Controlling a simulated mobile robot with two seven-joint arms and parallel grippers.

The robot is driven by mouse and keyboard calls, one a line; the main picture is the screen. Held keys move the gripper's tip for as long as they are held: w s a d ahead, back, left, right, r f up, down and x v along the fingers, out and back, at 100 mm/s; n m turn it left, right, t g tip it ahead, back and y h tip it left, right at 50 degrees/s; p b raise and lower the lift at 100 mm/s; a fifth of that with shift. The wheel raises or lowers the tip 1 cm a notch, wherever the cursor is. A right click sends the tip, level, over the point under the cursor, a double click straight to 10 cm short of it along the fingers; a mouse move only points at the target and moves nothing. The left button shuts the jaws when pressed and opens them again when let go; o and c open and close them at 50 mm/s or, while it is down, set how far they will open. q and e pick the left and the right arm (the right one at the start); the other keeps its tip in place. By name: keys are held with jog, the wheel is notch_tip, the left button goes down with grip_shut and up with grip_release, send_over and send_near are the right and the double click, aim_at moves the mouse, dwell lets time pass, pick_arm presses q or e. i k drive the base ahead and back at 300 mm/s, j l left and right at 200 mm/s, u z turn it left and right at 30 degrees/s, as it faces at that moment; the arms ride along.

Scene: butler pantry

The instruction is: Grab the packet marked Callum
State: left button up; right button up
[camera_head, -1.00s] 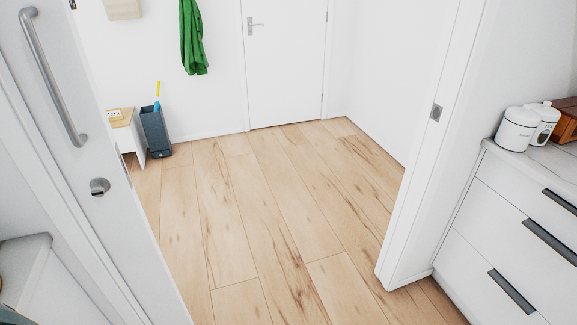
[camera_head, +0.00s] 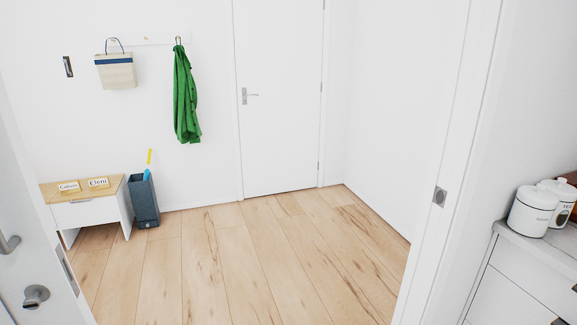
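A packet with a label that seems to read Callum (camera_head: 69,187) lies on the wooden top of a small white bench (camera_head: 86,214) at the left, beyond the doorway. A second packet, marked Eleni (camera_head: 98,183), lies just to its right on the same top. Both are small and far off, so their shape is hard to make out. Neither of my grippers shows in the head view.
An open white door (camera_head: 30,240) stands at the left and the door frame (camera_head: 445,170) at the right. A dark umbrella stand (camera_head: 144,203) is beside the bench. Canisters (camera_head: 533,211) stand on the right counter. The wooden floor (camera_head: 250,255) ahead is clear.

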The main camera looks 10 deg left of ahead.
aim_at(72, 186)
jog(key=i+u, duration=0.4)
jog(key=i, duration=0.3)
jog(key=i+l+u, duration=0.2)
jog(key=i+u, duration=0.25)
jog(key=i, duration=0.25)
jog(key=i+u, duration=0.25)
jog(key=i, duration=0.55)
jog(key=i+l+u, duration=0.1)
jog(key=i+u, duration=0.2)
jog(key=i, duration=0.5)
jog(key=i+j+u, duration=0.45)
jog(key=i, duration=0.3)
jog(key=i+j+u, duration=0.2)
jog(key=i, duration=0.15)
jog(key=i+j, duration=0.3)
